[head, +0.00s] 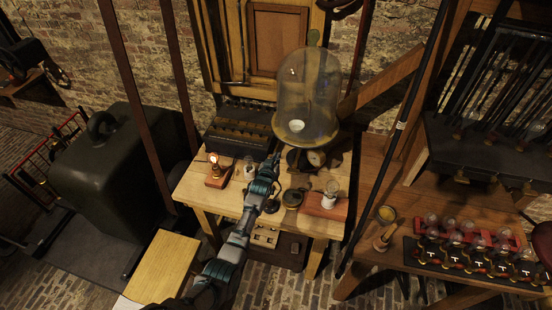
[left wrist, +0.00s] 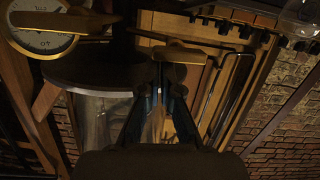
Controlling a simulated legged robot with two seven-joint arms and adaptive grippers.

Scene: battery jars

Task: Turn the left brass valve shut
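A glass bell jar (head: 308,95) stands at the back of the wooden table, with a round gauge (head: 316,158) under it. The gauge also shows at the upper left of the left wrist view (left wrist: 38,38). My left gripper (head: 272,163) reaches over the table to just left of the jar's base. In the left wrist view a flat brass-coloured lever (left wrist: 180,54), seemingly a valve handle, lies across the tips of my left gripper (left wrist: 167,75). Whether the fingers touch or grip it is unclear. A second such lever (left wrist: 65,20) crosses the gauge. My right gripper is not visible.
A lit bulb on a wooden base (head: 215,172) stands left of my left arm. A jar on a red block (head: 330,195) and a small round dish (head: 292,198) stand to its right. A dark slotted box (head: 240,128) sits behind. A bench of battery jars (head: 465,245) is at right.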

